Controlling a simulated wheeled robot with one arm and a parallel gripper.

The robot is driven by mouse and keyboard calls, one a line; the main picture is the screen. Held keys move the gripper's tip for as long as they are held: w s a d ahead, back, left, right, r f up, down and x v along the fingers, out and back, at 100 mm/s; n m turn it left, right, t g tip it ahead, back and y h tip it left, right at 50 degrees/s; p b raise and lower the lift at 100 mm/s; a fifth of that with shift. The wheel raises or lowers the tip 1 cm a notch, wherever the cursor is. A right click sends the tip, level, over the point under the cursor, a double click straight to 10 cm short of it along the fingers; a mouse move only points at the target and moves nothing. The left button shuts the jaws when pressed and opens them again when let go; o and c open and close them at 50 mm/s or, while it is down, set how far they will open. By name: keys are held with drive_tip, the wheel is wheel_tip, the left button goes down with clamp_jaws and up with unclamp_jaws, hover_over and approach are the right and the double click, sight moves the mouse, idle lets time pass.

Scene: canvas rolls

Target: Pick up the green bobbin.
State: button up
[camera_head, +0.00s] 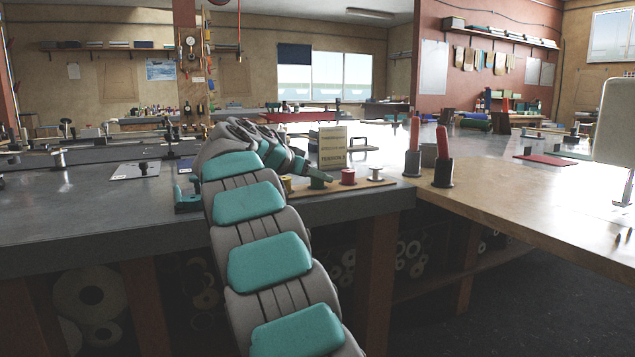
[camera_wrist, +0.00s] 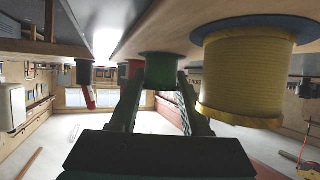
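The green bobbin (camera_head: 318,184) stands on a wooden strip at the bench's edge, in a row between a yellow bobbin (camera_head: 286,184) and a red bobbin (camera_head: 348,177). My gripper (camera_head: 312,171) reaches it from the left in the head view, partly covering it. The wrist view is upside down. There the green bobbin (camera_wrist: 160,72) lies between the two fingertips of my gripper (camera_wrist: 160,82), which are apart on either side of it. I cannot tell whether either finger touches it. The yellow bobbin (camera_wrist: 242,72) is close on the right in that view.
A pale bobbin (camera_head: 375,174) ends the row. A tan card (camera_head: 332,147) stands behind it. Two red-handled tools in dark holders (camera_head: 443,172) stand to the right. A blue-green item (camera_head: 187,197) sits left of my arm. The wooden table (camera_head: 540,210) is mostly clear.

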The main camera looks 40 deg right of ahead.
clamp_jaws()
